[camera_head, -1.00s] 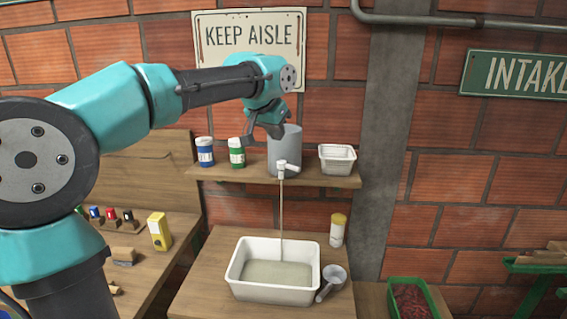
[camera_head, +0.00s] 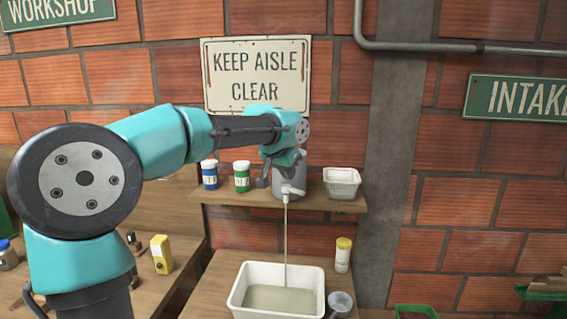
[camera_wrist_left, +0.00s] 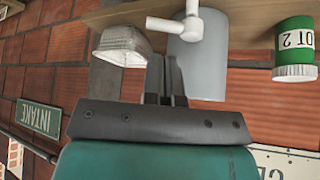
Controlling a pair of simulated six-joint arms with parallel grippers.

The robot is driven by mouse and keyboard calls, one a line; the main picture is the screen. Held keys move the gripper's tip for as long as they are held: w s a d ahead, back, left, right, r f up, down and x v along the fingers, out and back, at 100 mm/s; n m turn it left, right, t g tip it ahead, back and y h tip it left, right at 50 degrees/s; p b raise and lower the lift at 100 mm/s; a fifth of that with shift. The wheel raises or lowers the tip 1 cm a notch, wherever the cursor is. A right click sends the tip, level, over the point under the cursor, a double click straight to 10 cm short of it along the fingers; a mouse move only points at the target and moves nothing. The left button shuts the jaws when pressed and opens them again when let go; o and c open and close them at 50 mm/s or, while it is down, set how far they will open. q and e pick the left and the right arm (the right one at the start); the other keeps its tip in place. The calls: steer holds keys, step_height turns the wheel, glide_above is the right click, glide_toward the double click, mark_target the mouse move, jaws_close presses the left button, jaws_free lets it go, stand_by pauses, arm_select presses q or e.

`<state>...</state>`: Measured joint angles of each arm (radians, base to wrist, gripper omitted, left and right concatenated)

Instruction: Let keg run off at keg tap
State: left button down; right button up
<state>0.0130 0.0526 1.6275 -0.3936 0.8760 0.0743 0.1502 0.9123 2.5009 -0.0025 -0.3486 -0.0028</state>
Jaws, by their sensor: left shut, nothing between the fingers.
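The grey keg (camera_head: 299,177) stands on the wall shelf, partly hidden by my left arm. Its white keg tap (camera_head: 291,191) is on its front, and a thin stream (camera_head: 286,235) runs from it into a white tub (camera_head: 238,293) below, which holds cloudy liquid. My left gripper (camera_head: 266,180) is shut and empty, lowered in front of the keg's upper part, close to the tap. In the left wrist view the closed fingers (camera_wrist_left: 165,78) point at the keg (camera_wrist_left: 209,68), with the tap (camera_wrist_left: 188,25) beyond them; contact cannot be told. My right gripper is not in view.
Blue (camera_head: 209,175) and green (camera_head: 242,177) jars stand left of the keg on the shelf (camera_head: 225,198), and a clear-white container (camera_head: 342,182) stands to its right.

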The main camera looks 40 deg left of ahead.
mark_target(298, 190)
arm_select(q)
steer(key=x, duration=0.6)
steer(key=shift+w+f, duration=0.2)
steer(key=shift+f, duration=0.1)
